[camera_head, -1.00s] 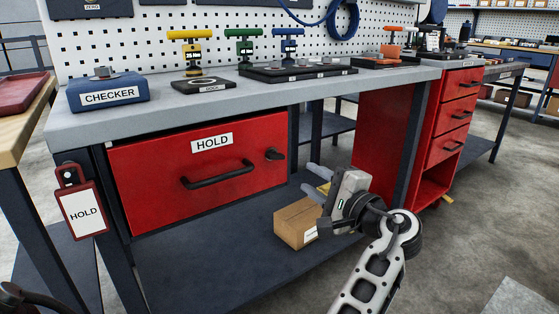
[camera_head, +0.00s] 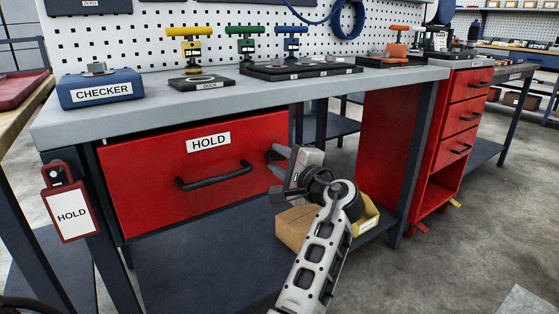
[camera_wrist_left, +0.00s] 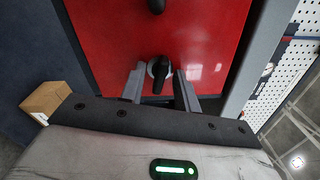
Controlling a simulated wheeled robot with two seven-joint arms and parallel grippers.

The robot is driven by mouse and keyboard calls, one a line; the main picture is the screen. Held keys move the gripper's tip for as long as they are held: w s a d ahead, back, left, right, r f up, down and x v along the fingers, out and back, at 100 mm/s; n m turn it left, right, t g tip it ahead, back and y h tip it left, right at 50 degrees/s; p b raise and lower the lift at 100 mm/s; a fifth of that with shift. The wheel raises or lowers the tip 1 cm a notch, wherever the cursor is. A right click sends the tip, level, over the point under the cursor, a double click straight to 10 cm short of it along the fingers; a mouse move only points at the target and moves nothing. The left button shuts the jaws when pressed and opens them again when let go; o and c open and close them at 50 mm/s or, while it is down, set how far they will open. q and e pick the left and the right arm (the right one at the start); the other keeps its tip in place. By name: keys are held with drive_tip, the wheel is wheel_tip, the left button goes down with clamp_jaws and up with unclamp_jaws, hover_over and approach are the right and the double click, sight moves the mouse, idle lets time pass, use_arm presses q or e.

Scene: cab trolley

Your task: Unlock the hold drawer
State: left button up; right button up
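The hold drawer (camera_head: 150,190) is a red front labelled HOLD under the grey bench, closed, with a black bar handle (camera_head: 215,177). Its black lock knob (camera_wrist_left: 160,76) is on the right side of the drawer front; in the head view my gripper partly covers it. My left gripper (camera_head: 277,171) is at the drawer's right end. In the left wrist view its two fingers (camera_wrist_left: 160,88) are apart, one on each side of the knob, with gaps visible. The knob's grip bar points roughly along the fingers' direction in that view. My right gripper is not in view.
A red HOLD tag (camera_head: 72,212) hangs at the bench's left leg. A cardboard box (camera_head: 294,226) and a yellow bin (camera_head: 366,219) sit on the lower shelf beneath my arm. A blue checker box (camera_head: 100,90) and coloured-handled tools stand on the bench top (camera_head: 230,100).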

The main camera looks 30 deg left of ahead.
use_arm(q)
clamp_jaws()
drive_tip(key=shift+n, duration=1.7)
unclamp_jaws()
drive_tip(key=shift+d, duration=0.1)
